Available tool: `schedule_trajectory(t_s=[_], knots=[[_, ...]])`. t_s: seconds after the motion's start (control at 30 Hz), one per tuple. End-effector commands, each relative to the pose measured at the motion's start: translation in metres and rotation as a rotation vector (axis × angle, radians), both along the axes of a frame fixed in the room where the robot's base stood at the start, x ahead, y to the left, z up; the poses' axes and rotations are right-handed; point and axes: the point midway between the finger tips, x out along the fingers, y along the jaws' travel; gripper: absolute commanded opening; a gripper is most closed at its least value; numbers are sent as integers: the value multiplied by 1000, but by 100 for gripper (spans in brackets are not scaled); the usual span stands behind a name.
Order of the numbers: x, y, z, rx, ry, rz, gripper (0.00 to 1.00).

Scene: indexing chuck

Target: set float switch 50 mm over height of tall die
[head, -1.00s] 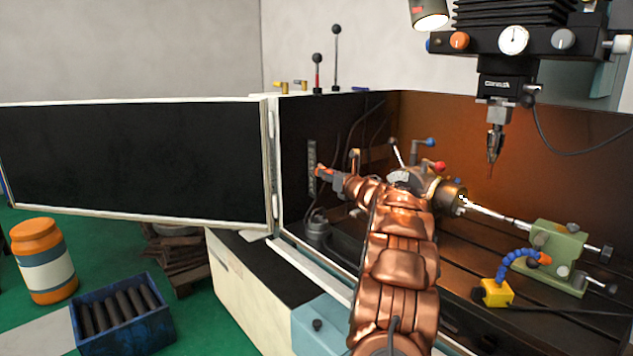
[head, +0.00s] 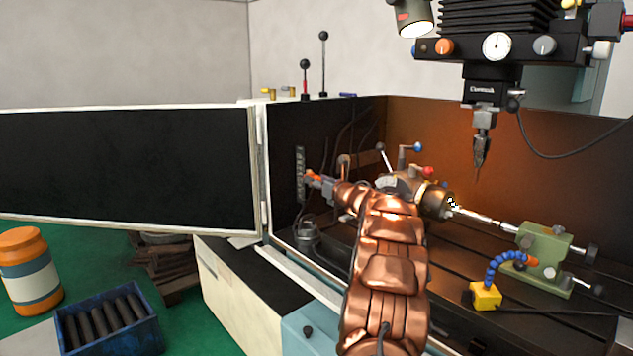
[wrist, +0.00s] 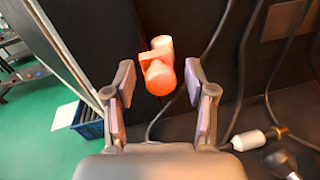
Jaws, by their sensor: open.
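An orange-red piece (head: 311,177), which looks like the float switch, sits at the slotted strip (head: 300,170) on the dark left wall of the machine enclosure. In the wrist view this piece (wrist: 160,72) has rounded ends and a flat tab on its left side. My gripper (wrist: 161,98) is open, with one finger on each side of the piece and gaps visible between. In the head view my gripper (head: 326,184) is at the same piece, partly hidden by my arm. I cannot pick out a tall die for sure.
A grey round pot (head: 307,236) stands below my gripper. Dark cables hang on the wall; a white cylinder (wrist: 248,140) lies low right. A chuck (head: 436,200), tailstock (head: 545,252) and spindle head (head: 495,92) are to the right. The open door (head: 125,168) is left.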

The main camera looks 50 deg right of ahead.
Motion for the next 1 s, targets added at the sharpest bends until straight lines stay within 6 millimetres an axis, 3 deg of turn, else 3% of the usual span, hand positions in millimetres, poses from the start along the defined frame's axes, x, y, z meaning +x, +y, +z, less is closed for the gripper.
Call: schedule_trajectory(t_s=[0.7, 1.0], knots=[[-94, 23, 1, 0, -1, -1, 55], [-111, 27, -1, 1, 0, 0, 55]])
